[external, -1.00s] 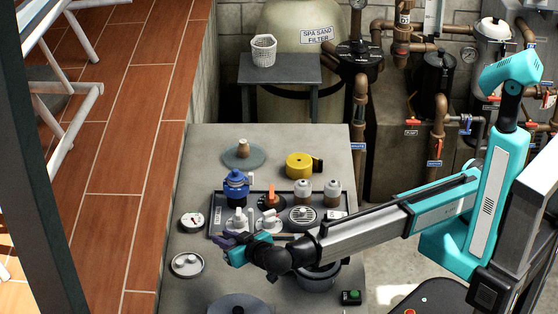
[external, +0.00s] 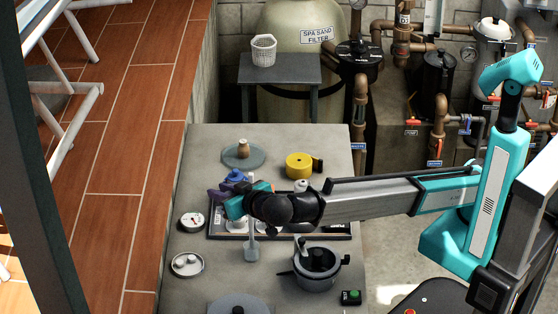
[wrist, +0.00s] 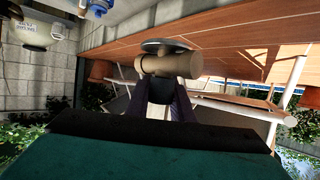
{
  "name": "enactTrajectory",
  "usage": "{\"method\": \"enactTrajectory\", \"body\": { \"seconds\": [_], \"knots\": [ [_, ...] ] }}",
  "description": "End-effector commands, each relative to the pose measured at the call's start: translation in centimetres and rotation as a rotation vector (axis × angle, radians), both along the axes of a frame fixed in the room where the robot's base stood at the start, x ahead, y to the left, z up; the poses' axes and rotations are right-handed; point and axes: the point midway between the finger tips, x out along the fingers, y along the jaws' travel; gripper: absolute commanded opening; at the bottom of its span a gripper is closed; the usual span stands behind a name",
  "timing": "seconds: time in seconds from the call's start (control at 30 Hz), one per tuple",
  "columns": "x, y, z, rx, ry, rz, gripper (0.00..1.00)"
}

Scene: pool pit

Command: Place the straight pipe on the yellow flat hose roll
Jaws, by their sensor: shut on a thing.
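The yellow flat hose roll (external: 298,165) sits on the concrete slab behind the tray, to the right of my gripper in the external view. My gripper (external: 222,194) is above the left part of the tray and points left. I cannot make out the pipe in the external view. The roll is out of the wrist view.
The dark tray (external: 335,236) holds several fittings, partly hidden by my arm. A cork-like piece stands on a round plate (external: 257,157) behind it. A black pot (external: 318,276), gauge (external: 192,220), round dish (external: 187,264) and pale flat tool (external: 252,248) stand in front or left.

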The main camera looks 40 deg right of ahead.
Motion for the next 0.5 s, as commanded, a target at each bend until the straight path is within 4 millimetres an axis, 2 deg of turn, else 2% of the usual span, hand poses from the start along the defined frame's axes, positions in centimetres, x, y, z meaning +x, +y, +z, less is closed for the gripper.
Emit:
{"method": "enactTrajectory", "body": {
  "seconds": [0.07,0.5],
  "knots": [
    [0.0,0.1,1.1,0.003,-0.001,0.000,0.00],
    [3.8,-3.8,-1.3,0.001,-0.002,0.006,0.00]
  ]
}}
